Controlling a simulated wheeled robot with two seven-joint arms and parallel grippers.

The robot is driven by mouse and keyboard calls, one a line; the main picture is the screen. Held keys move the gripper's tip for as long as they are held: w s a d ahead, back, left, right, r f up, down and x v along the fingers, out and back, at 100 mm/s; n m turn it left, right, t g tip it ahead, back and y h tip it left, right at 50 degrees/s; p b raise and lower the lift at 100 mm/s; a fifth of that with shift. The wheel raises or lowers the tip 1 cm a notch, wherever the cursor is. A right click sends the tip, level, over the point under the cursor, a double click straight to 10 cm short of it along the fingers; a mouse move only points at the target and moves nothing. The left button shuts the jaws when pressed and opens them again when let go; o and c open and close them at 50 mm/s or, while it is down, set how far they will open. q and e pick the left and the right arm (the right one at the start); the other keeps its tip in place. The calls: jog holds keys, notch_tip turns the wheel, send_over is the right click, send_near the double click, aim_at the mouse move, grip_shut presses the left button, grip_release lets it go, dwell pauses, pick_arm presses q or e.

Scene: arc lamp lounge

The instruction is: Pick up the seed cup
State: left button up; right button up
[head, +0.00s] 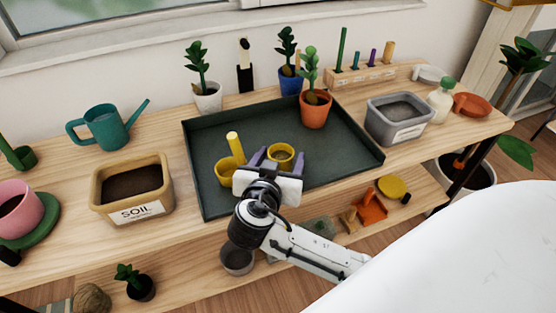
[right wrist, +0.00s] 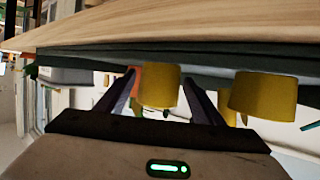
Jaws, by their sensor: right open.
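A small round yellow cup (head: 281,151) with a darker filling, which looks like the seed cup, stands in the dark green tray (head: 320,142). My right gripper (head: 279,158) is open, with its two purple-grey fingers on either side of this cup. In the right wrist view the yellow cup (right wrist: 158,86) shows between the fingers (right wrist: 160,98); I cannot tell if they touch it. A second yellow vessel (head: 228,170) with an upright handle stands just left of the gripper, and it also shows in the right wrist view (right wrist: 263,95). My left gripper is out of view.
A terracotta pot with a plant (head: 314,110) stands behind the cup in the tray. A soil bin (head: 133,190) is left of the tray, and a grey bin (head: 399,120) is right. A teal watering can (head: 106,128) stands at the back left.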

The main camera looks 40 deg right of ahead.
jog(key=c, duration=1.2)
